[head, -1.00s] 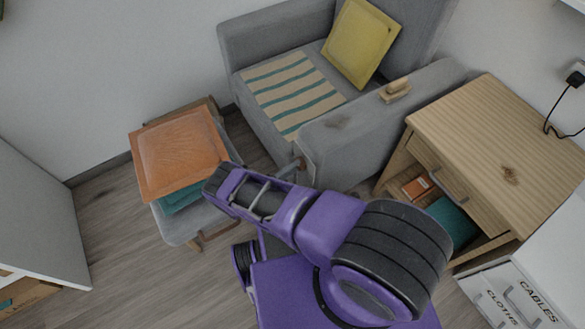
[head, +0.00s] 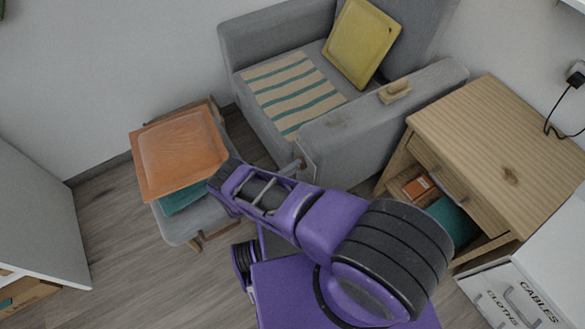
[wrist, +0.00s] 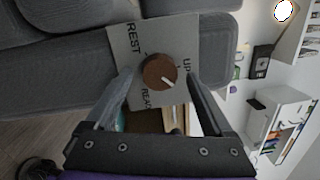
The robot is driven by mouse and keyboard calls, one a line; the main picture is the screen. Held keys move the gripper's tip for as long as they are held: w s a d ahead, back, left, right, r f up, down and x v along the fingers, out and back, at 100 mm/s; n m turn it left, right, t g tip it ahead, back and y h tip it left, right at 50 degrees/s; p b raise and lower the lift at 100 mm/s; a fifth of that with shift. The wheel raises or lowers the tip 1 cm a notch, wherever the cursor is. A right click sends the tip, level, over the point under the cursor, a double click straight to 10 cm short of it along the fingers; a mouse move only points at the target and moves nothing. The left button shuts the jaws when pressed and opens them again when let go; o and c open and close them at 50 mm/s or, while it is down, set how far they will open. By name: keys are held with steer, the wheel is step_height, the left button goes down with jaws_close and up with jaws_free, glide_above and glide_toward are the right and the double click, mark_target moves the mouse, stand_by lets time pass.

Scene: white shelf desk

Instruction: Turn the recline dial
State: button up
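The recline dial (wrist: 159,71) is a round brown knob with a white pointer mark. It sits on a grey plate (wrist: 124,58) lettered REST, UP and READ. In the wrist view the pointer points to the lower right, between UP and READ. My gripper (wrist: 159,78) is open, one finger to each side of the dial in the picture; I see no clear contact. In the head view a small brown round part, apparently the dial (head: 301,164), shows on the front of the grey armchair's (head: 355,135) near arm.
A footstool (head: 180,232) carrying an orange tray (head: 176,150) stands left of my arm. A wooden cabinet (head: 490,130) stands right of the armchair. A small wooden block (head: 396,91) lies on the armrest. Bare floor (head: 110,240) shows at lower left.

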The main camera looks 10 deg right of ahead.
steer(key=r+p, duration=0.1)
steer(key=r, duration=0.2)
steer(key=r+p, duration=0.1)
steer(key=r, duration=0.2)
steer(key=r+p, duration=0.1)
steer(key=r, duration=0.2)
steer(key=shift+w+r, duration=0.25)
steer(key=shift+r, duration=0.1)
steer(key=shift+s+a+r, duration=0.15)
steer(key=shift+s+r, duration=0.1)
steer(key=shift+r, duration=0.3)
steer(key=shift+f, duration=0.3)
